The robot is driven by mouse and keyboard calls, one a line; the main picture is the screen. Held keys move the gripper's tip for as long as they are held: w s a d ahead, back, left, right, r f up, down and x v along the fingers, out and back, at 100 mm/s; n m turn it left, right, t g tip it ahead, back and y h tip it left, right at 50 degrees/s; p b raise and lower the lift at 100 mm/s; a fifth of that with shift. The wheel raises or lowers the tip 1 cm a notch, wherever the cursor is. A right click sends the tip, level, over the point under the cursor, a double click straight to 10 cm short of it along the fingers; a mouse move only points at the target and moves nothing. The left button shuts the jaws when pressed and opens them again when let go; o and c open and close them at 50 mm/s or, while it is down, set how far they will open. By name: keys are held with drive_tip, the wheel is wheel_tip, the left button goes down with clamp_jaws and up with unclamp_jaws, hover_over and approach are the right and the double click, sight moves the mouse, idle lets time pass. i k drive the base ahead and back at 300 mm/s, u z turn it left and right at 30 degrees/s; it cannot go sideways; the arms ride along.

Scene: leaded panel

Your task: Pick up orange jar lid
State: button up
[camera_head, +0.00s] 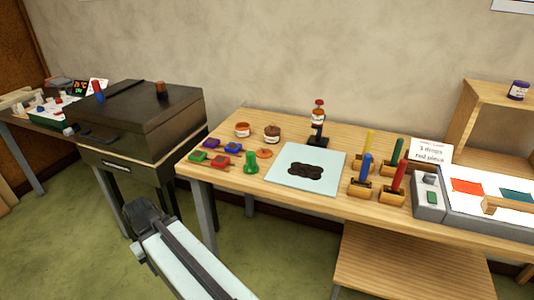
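A flat orange disc, which looks like the orange jar lid (264,153), lies on the wooden table (225,166). A pale link of my arm shows at the bottom left, in front of and below the table, apart from the lid. I cannot make out my gripper's fingers in this view.
Small colored pieces (220,161) sit left of the lid. A red-topped stand (318,125) is behind the mat, which bears dark round pieces. Colored-handled tools (365,170) stand to the right. A dark box-like unit (140,120) stands left of the table.

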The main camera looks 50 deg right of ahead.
sight(264, 152)
drive_tip(key=z, duration=0.05)
drive_tip(key=i, duration=0.95)
drive_tip(key=u, duration=0.05)
